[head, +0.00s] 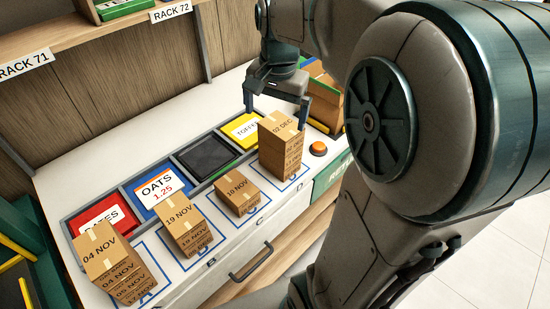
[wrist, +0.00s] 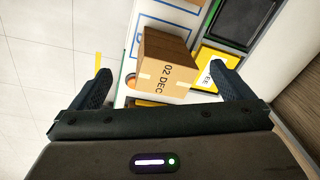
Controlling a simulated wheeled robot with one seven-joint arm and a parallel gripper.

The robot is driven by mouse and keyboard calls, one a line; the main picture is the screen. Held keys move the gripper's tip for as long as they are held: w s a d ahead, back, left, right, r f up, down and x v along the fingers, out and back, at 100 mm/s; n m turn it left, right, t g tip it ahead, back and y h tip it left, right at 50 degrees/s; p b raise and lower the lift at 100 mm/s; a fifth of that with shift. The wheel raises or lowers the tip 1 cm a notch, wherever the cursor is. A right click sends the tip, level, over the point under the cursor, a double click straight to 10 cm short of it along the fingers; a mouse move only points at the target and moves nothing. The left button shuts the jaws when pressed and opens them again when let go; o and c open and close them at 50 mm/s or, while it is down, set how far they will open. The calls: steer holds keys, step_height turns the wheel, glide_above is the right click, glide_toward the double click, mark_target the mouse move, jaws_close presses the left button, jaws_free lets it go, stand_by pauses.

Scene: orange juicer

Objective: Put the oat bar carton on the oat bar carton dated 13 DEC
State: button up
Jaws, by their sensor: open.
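Brown cartons stand in outlined spots along the white counter. The rightmost stack has a top carton dated 02 DEC (head: 283,127), which also shows in the wrist view (wrist: 165,68). No 13 DEC date is readable, and I cannot tell which carton holds oat bars. My gripper (head: 276,116) is open and empty at the 02 DEC stack. In the wrist view its fingers (wrist: 163,80) lie either side of the 02 DEC carton, apart from it.
Behind the cartons are a red panel (head: 101,219), a blue OATS panel (head: 157,190), a black tray (head: 206,156) and a yellow panel (head: 241,130). An orange button (head: 318,148) and an open cardboard box (head: 325,105) are at the right. A shelf (head: 45,40) hangs above.

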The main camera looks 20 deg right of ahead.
steer(key=s+a+f+n+t, duration=0.1)
steer(key=s+a+f+n, duration=0.1)
steer(key=s+n, duration=0.2)
steer(key=s+a+f+n+t, duration=0.1)
steer(key=s+a+f+n, duration=0.1)
steer(key=s+n, duration=0.3)
steer(key=s+a, duration=0.1)
steer(key=s, duration=0.3)
steer(key=shift+a+f, duration=0.35)
steer(key=shift+w, duration=0.1)
